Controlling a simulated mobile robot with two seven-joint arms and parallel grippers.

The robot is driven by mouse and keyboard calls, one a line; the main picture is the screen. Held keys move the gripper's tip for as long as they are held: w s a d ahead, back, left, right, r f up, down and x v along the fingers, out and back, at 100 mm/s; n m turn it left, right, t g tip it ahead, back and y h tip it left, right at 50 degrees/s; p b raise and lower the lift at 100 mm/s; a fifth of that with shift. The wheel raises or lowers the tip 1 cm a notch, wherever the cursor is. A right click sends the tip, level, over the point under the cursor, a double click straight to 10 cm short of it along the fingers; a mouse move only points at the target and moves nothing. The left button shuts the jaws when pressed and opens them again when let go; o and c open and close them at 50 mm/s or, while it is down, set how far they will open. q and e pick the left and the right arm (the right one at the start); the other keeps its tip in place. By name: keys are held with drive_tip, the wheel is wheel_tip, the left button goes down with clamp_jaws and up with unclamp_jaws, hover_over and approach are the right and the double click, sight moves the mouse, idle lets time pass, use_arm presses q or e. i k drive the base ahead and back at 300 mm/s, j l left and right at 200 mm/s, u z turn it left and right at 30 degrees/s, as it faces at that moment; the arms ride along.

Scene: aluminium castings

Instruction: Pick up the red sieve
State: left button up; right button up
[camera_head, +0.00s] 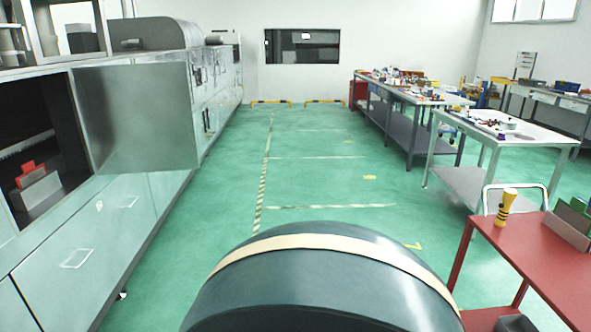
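I cannot make out a red sieve for certain. A small red object (29,173) sits on top of a grey block (36,191) inside the open metal cabinet (62,205) at the left. It is too small to tell whether it is a sieve. Other small items on the far benches are also too small to identify. Neither of my grippers is in view.
The cabinet's metal door (135,117) stands open into the aisle. The green floor (300,170) is clear ahead. At the right are a red table (540,262) with a yellow-and-black tool (505,207), a white table (530,130) and a long workbench (405,93).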

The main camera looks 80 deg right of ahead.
sight(31, 172)
drive_tip(key=z, duration=4.3)
drive_tip(key=u, duration=3.2)
drive_tip(key=i+l+z, duration=0.1)
drive_tip(key=i, duration=0.35)
